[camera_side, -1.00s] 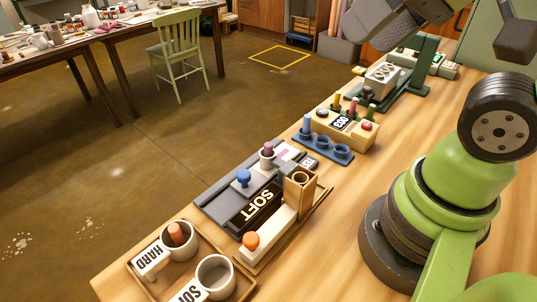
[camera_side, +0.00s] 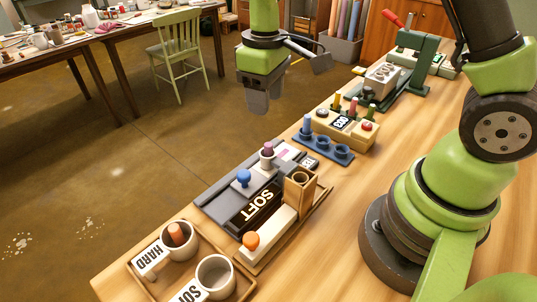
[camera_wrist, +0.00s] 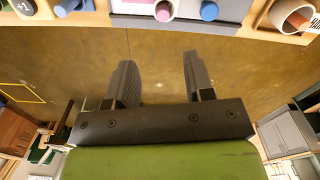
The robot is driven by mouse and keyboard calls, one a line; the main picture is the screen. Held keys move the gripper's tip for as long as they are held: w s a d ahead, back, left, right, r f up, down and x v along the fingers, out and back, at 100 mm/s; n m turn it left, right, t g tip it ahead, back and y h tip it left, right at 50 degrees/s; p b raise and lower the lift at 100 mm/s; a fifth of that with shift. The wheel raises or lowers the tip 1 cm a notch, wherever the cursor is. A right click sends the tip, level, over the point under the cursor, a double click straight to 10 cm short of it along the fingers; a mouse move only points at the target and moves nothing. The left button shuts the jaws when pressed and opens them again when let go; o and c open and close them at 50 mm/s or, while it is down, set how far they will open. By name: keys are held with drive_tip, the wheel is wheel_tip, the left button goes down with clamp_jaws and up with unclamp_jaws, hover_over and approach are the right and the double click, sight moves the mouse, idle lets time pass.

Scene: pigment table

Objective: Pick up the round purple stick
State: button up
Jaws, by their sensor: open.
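The round purple stick (camera_side: 267,149) stands upright in a pale holder on the grey device behind the black SOFT label. In the wrist view the purple stick (camera_wrist: 164,11) shows at the top edge, partly cut off, beside a blue one. My gripper (camera_side: 257,108) hangs in the air above and behind the table's far edge, well above the purple stick and apart from it. In the wrist view my gripper's two dark fingers (camera_wrist: 157,75) are spread with nothing between them, over the brown floor.
A blue knob (camera_side: 243,177) stands left of the purple stick. A wooden block with a hole (camera_side: 299,190) and an orange ball (camera_side: 250,240) are in front. A blue rack (camera_side: 322,147) stands to the right. A tray (camera_side: 142,278) with two cups is at the near left.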

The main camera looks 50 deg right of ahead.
sight(268, 144)
wheel_tip(268, 144, down, 4)
drive_tip(key=shift+s+r, duration=0.1)
drive_tip(key=shift+r, duration=0.05)
drive_tip(key=f, duration=0.5)
drive_tip(key=shift+s+a+f, duration=0.15)
drive_tip(key=shift+s+f, duration=0.15)
drive_tip(key=shift+s, duration=0.05)
drive_tip(key=shift+c, duration=0.4)
clamp_jaws()
